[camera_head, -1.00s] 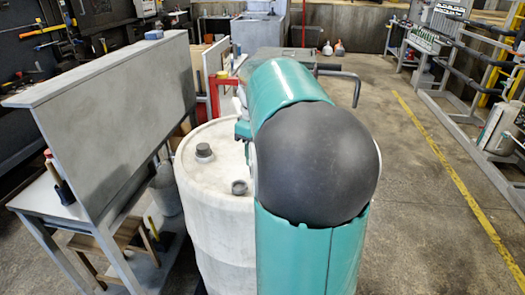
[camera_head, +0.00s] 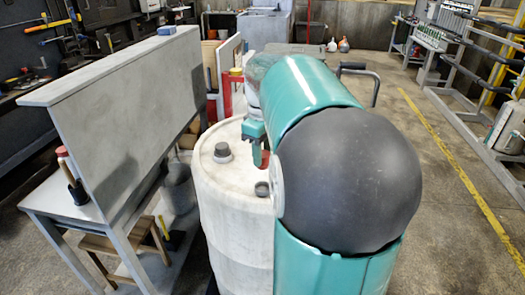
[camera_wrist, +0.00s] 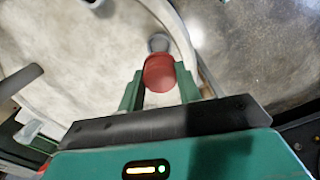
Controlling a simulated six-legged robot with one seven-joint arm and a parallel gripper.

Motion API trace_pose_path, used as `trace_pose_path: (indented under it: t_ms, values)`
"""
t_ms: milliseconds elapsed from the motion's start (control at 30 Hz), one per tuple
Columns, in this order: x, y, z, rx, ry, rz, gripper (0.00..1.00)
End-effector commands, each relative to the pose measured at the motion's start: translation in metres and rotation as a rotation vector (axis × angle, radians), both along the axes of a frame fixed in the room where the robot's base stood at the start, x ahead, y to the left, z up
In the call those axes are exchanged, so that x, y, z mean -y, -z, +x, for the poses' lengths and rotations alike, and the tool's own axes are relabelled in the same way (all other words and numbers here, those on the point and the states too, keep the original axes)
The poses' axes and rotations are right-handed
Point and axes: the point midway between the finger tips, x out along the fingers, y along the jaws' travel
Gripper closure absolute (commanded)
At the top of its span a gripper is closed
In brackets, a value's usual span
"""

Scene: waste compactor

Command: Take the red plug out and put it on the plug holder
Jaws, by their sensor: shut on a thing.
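The red plug (camera_wrist: 159,73) sits between the two green fingers of my gripper (camera_wrist: 160,85) in the wrist view, and my gripper is shut on it. In the head view a small red patch (camera_head: 265,158), likely the plug, shows under my gripper (camera_head: 259,148), above the top of the white barrel (camera_head: 235,226). I cannot tell whether the plug touches the barrel top. A grey cap (camera_wrist: 158,42) shows just beyond the plug in the wrist view. I cannot make out the plug holder with certainty; my arm hides part of the scene.
Two dark caps stand on the barrel top, one left (camera_head: 222,152) and one nearer (camera_head: 262,188). A grey bench with a tall panel (camera_head: 130,110) stands left of the barrel. A pipe rack (camera_head: 480,80) is at right. The floor (camera_head: 425,190) between is open.

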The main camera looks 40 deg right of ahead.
Motion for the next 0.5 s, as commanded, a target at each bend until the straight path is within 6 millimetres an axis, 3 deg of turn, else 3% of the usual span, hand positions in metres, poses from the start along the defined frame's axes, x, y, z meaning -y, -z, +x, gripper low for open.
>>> trace_pose_path:
  t_ms: [200, 500]
  values:
    - [0.0, 0.001, -0.001, -0.001, 0.004, 0.001, 0.98]
    - [0.0, 0.026, -0.001, -0.001, 0.004, 0.002, 0.98]
